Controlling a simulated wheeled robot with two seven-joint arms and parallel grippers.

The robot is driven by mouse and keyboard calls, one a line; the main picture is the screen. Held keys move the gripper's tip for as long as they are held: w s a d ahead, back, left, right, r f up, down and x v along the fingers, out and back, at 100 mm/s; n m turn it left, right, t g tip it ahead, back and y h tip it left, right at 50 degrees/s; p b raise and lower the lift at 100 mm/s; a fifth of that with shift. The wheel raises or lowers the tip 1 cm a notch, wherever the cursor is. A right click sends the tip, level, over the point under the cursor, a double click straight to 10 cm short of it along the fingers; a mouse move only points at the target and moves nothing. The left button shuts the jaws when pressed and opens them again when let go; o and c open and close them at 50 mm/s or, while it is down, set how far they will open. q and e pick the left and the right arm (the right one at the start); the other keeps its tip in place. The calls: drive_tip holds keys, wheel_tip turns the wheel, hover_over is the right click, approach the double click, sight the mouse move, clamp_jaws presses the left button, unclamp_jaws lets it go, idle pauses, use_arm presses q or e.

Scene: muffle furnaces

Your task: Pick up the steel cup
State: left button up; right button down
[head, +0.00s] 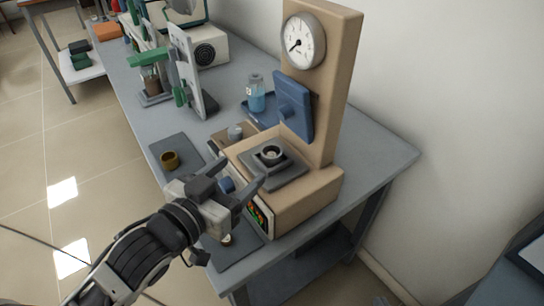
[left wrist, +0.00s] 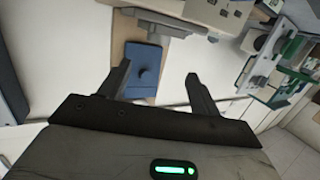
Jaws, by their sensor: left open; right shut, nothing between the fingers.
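A small grey cup-like piece (head: 271,154), which looks like the steel cup, sits on the dark square plate (head: 290,177) of a beige machine (head: 310,197). A second grey metallic piece (head: 235,132) is behind it to the left. My left gripper (head: 240,176) is open at the front left of the plate, apart from the grey cup. In the left wrist view, its spread fingers (left wrist: 159,72) hold nothing. My right gripper is out of view.
The machine's tall column carries a dial gauge (head: 304,40) and a blue panel (head: 294,104), also in the left wrist view (left wrist: 143,69). A bottle of blue liquid (head: 256,93) stands behind. Green-and-white stands (head: 187,72) are further back. The right table corner is bare.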

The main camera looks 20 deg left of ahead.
sight(276, 146)
use_arm(q)
drive_tip(key=x, duration=0.3)
drive_tip(key=shift+w+d, duration=0.1)
drive_tip(key=shift+w, duration=0.15)
drive_tip(key=x, duration=0.3)
drive_tip(key=f+x, duration=0.1)
drive_tip(key=x, duration=0.1)
drive_tip(key=shift+w+d, duration=0.15)
drive_tip(key=shift+d, duration=0.15)
drive_tip(key=c, duration=1.1)
